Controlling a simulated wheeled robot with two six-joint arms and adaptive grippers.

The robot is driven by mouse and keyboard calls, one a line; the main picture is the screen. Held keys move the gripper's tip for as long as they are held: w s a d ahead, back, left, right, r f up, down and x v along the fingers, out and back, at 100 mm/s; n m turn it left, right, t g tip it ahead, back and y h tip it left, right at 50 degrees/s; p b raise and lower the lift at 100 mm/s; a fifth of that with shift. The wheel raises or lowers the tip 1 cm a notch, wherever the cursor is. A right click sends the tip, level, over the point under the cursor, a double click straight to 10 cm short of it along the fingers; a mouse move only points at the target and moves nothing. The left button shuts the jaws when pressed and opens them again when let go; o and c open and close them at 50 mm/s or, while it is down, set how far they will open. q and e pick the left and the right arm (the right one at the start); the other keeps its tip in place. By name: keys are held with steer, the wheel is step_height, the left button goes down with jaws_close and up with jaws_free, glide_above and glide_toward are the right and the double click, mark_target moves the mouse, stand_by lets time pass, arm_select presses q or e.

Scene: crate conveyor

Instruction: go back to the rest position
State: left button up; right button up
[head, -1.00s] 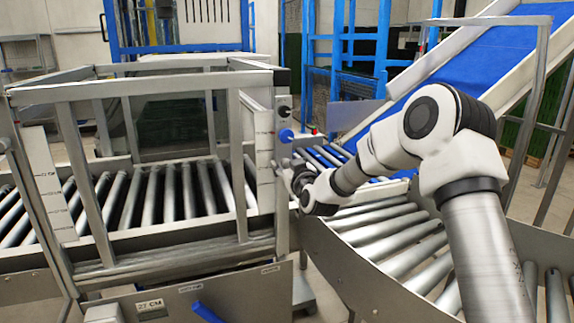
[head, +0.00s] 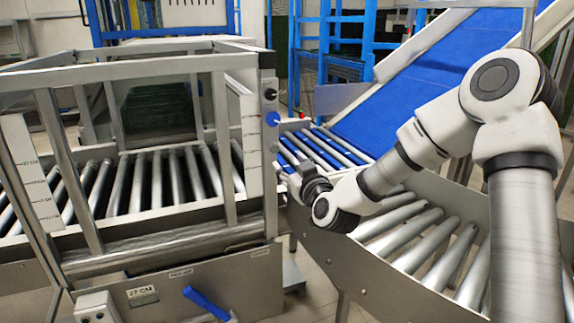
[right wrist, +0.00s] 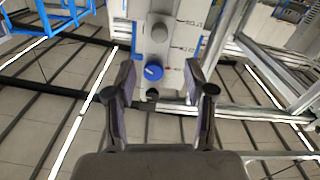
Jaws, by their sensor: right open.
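My right gripper (head: 287,178) is beside the right post of the metal frame, below the control panel's knobs, with a small gap to the post in the picture. It is open and empty; its two fingers are spread in the right wrist view (right wrist: 160,72). The blue knob (head: 272,118) is on the panel, with a black knob (head: 270,94) above it. The blue knob also shows between the fingers in the right wrist view (right wrist: 153,72), beyond them. My left gripper is in neither view.
The metal frame (head: 130,72) stands over a roller conveyor (head: 165,185) on the left. A curved roller conveyor (head: 425,240) passes under my right arm. A sloping blue belt (head: 425,80) rises behind it. A blue lever (head: 205,303) sticks out at the front.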

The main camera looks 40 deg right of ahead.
steer(key=s+a+f+n+g+y, duration=0.1)
steer(key=s+a+f+g, duration=0.15)
steer(key=f, duration=0.85)
steer(key=s+a+f+n+g+y, duration=0.1)
steer(key=s+a+f+n+g, duration=0.2)
steer(key=f, duration=0.7)
steer(key=s+a+f+g+y, duration=0.25)
steer(key=a+f, duration=0.25)
steer(key=f, duration=0.6)
steer(key=s+a+f+m+g, duration=0.1)
steer(key=s+a+f+g, duration=0.1)
steer(key=s, duration=0.7)
steer(key=s+a+f+m+g, duration=0.1)
steer(key=s+a+f+g, duration=0.1)
steer(key=s+f+g, duration=0.2)
steer(key=s+a+f+m+g, duration=0.2)
steer(key=s+f, duration=0.5)
steer(key=s, duration=0.7)
steer(key=shift+s+a+f+g, duration=0.25)
steer(key=shift+s+f+g, duration=0.15)
steer(key=shift+g, duration=0.3)
steer(key=shift+w, duration=0.1)
